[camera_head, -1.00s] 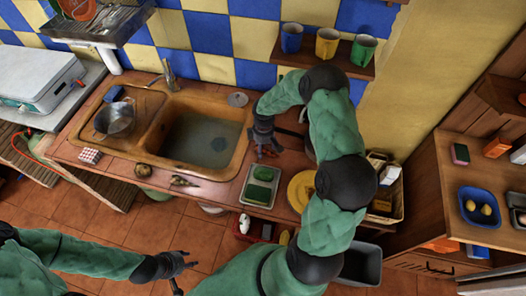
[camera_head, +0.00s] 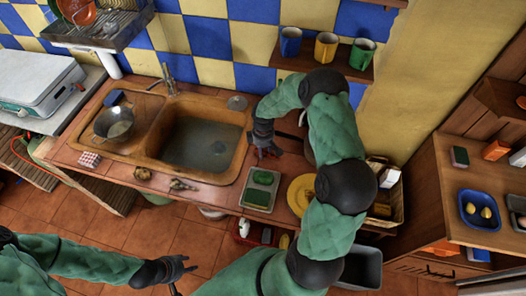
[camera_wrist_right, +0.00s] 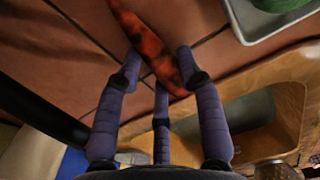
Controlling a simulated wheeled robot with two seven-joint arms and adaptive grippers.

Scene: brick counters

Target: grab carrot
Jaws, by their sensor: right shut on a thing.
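The carrot (camera_wrist_right: 152,42) is long, orange-red with dark blotches, and lies between the fingers of my right gripper (camera_wrist_right: 160,68) in the right wrist view. My right gripper (camera_head: 266,151) is shut on it, low over the counter between the sink and the small tray in the head view. The carrot is mostly hidden by the fingers there, with only a little red showing. I cannot tell whether it still touches the counter. My left gripper (camera_head: 180,267) is empty with its fingers spread, over the floor in front of the counter.
The sink (camera_head: 240,118) lies left of my right gripper. A metal tray (camera_head: 246,200) with green things is just in front of it, and a yellow plate (camera_head: 296,196) stands to the right. A shelf with cups (camera_head: 325,47) hangs above. A pan (camera_head: 116,123) sits left of the basin.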

